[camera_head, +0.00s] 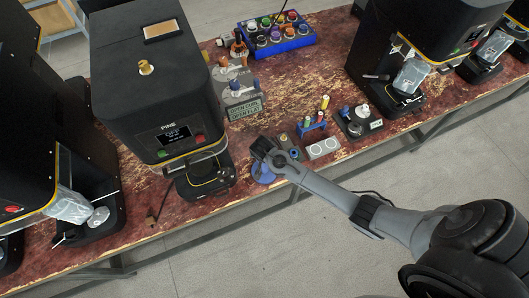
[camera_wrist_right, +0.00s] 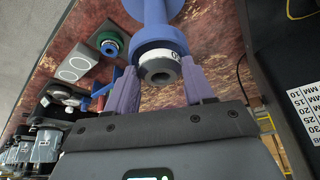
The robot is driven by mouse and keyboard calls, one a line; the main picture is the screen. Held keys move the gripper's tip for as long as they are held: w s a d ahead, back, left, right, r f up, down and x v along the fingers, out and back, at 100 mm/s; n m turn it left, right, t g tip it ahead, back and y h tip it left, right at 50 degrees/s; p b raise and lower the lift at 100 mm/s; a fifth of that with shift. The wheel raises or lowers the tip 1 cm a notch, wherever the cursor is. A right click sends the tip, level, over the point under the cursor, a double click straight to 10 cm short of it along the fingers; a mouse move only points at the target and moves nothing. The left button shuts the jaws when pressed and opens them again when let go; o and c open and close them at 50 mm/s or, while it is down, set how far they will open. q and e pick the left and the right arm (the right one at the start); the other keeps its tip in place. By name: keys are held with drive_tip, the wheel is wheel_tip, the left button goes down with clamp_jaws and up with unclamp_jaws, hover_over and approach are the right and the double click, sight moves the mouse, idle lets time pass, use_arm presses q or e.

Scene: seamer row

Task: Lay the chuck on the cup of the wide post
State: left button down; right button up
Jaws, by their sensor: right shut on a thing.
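In the right wrist view, a blue post (camera_wrist_right: 157,12) with a wider blue cup (camera_wrist_right: 160,36) at its near end stands between my fingertips. My right gripper (camera_wrist_right: 159,76) is shut on the chuck, one finger on each side. I cannot tell whether the chuck touches the cup. In the head view my right gripper (camera_head: 264,149) is over the blue base (camera_head: 262,175) and hides the chuck. My left gripper is not in view.
A grey block with two pale discs (camera_head: 322,148) and a small rack of coloured pieces (camera_head: 312,127) stand to the right. A black seamer (camera_head: 160,85) is close on the left. A blue crate (camera_head: 277,48) of several parts is at the back. The table's front edge is near.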

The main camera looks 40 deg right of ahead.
drive_tip(key=shift+f, duration=0.45)
